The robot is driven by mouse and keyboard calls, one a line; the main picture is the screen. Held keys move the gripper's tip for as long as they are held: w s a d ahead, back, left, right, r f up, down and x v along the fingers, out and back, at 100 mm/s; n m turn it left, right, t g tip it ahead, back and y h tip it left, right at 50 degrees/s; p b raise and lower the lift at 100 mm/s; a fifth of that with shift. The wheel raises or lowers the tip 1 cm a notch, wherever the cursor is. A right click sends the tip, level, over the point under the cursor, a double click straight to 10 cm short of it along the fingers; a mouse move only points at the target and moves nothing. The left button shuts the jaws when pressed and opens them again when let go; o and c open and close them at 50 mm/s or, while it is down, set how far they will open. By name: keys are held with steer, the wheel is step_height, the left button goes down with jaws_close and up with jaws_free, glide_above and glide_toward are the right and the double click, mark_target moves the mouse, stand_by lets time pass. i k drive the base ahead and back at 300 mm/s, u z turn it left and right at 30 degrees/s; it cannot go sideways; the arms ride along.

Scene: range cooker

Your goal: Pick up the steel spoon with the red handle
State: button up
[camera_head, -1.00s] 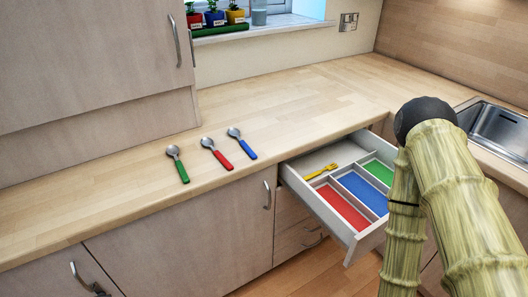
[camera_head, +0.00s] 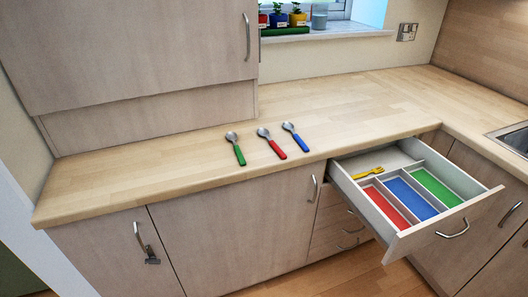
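The steel spoon with the red handle (camera_head: 277,149) lies on the wooden counter near its front edge. Its bowl points to the back and its handle to the front right. A spoon with a green handle (camera_head: 238,155) lies to its left, and a spoon with a blue handle (camera_head: 300,141) lies to its right. All three lie apart from each other. My gripper is not in view.
Below the counter, an open drawer (camera_head: 402,242) juts out at the right, with red, blue and green compartments and a yellow fork (camera_head: 368,172). A wall cupboard (camera_head: 130,50) overhangs the counter's left part. The counter behind the spoons is clear.

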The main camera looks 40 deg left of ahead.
mark_target(263, 132)
steer(key=k, duration=0.55)
steer(key=u, duration=1.35)
steer(key=i, duration=0.2)
steer(key=u, duration=0.1)
